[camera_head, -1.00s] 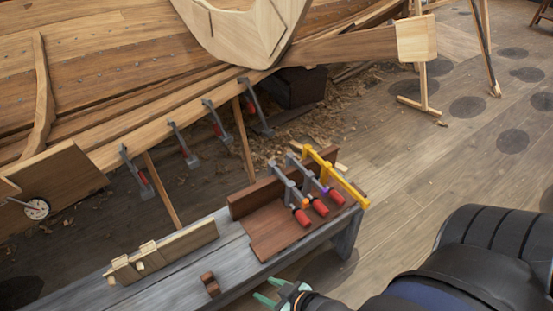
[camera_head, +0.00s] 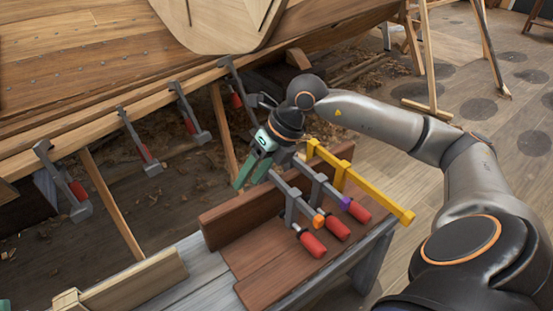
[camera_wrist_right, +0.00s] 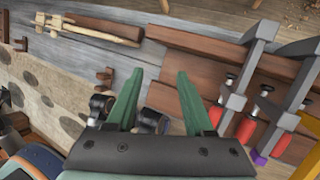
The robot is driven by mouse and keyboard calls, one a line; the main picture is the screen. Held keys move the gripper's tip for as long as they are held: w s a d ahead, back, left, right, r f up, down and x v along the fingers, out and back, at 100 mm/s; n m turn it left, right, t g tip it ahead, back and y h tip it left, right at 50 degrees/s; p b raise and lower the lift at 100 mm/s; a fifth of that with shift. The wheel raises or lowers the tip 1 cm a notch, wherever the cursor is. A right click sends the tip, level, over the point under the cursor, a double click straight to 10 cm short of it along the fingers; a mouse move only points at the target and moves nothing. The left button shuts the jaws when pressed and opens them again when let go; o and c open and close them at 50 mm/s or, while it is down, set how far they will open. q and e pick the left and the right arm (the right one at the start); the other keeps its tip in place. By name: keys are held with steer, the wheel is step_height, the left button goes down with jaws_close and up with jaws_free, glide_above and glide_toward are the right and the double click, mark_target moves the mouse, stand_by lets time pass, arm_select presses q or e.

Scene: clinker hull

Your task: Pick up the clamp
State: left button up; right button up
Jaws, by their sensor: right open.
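Several clamps lie on a brown wooden rack (camera_head: 222,230) on the bench. The nearest is a grey clamp (camera_head: 291,208) with a red handle; beside it is another grey clamp (camera_head: 317,186), and a yellow clamp (camera_head: 385,199) is farthest right. Orange and purple collars show among the red handles. My right gripper (camera_head: 248,183) is open and empty, above the rack's back board and left of the clamps. In the right wrist view its green fingers (camera_wrist_right: 158,75) are apart, with the grey clamp (camera_wrist_right: 243,85) to their right. A small green tip at the lower left edge may be my left gripper (camera_head: 4,305).
Several more grey clamps with red handles, one at the near left (camera_head: 62,178), hang along the hull's plank edge (camera_head: 100,125). A pale wooden piece (camera_head: 135,284) lies on the bench's left.

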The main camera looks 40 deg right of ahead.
steer(key=d+m+h+b, duration=0.15)
steer(key=d+h, duration=0.35)
steer(key=d, duration=0.5)
steer(key=b, duration=0.3)
glide_toward(277, 177)
step_height(277, 177, down, 3)
steer(key=shift+w+a+t, duration=0.15)
steer(key=shift+t, duration=0.25)
steer(key=b+x, duration=0.2)
steer(key=x, duration=0.3)
steer(key=shift+f, duration=0.1)
arm_select(q)
steer(key=s+f+m+h, duration=0.1)
steer(key=s+f+h, duration=0.1)
steer(key=s+d+f+m+h, duration=0.1)
steer(key=f, duration=0.1)
steer(key=shift+m, duration=0.3)
arm_select(e)
steer(key=shift+w+f, duration=0.2)
steer(key=shift+f, duration=0.05)
arm_select(q)
steer(key=shift+w+f, duration=0.1)
steer(key=shift+f, duration=0.1)
arm_select(e)
steer(key=shift+f, duration=0.25)
jaws_close()
